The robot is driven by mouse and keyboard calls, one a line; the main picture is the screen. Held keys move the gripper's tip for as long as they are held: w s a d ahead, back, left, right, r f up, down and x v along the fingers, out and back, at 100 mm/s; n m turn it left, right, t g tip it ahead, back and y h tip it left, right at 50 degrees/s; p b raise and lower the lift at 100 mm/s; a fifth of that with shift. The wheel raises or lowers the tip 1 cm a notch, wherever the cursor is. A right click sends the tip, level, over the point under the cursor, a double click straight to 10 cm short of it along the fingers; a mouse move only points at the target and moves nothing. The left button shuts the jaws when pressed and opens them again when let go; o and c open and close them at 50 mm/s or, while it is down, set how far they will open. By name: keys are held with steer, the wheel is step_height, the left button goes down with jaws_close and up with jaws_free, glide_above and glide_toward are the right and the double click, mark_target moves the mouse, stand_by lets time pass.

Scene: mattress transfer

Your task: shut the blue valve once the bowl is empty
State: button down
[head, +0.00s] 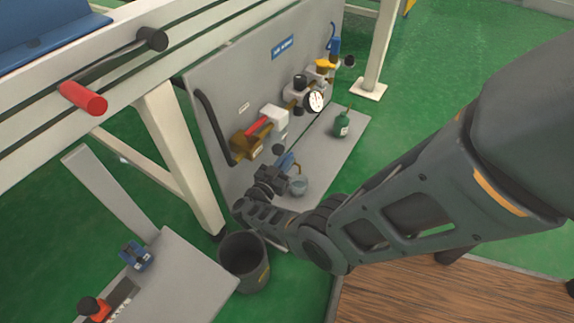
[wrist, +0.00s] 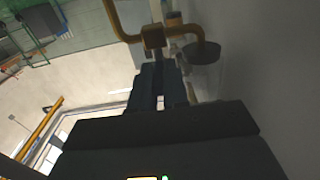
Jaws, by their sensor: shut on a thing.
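A blue lever, the blue valve (head: 287,161), sticks up at the low front of the grey panel, close to a clear bowl (head: 298,187). The bowl looks pale and bluish; I cannot tell whether liquid is in it. My gripper (head: 270,177) is at the valve, left of the bowl, and appears shut on the valve. In the wrist view my gripper (wrist: 160,66) has its fingers close together just below a brass block (wrist: 153,38) with a bent pipe. The fingertip contact is dark and partly hidden.
The panel (head: 225,85) carries a red-handled valve (head: 257,129), a gauge (head: 316,101) and a yellow-topped unit (head: 322,67). A green bottle (head: 342,123) stands on its base plate. A dark bucket (head: 244,262) stands below my gripper. A white table leg (head: 180,155) is at the left.

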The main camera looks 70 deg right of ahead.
steer(key=shift+w+d+r+m+g, duration=0.15)
steer(key=shift+m+g, duration=0.25)
steer(key=shift+g, duration=0.2)
steer(key=c, duration=1.1)
jaws_free()
steer(key=shift+t, duration=0.3)
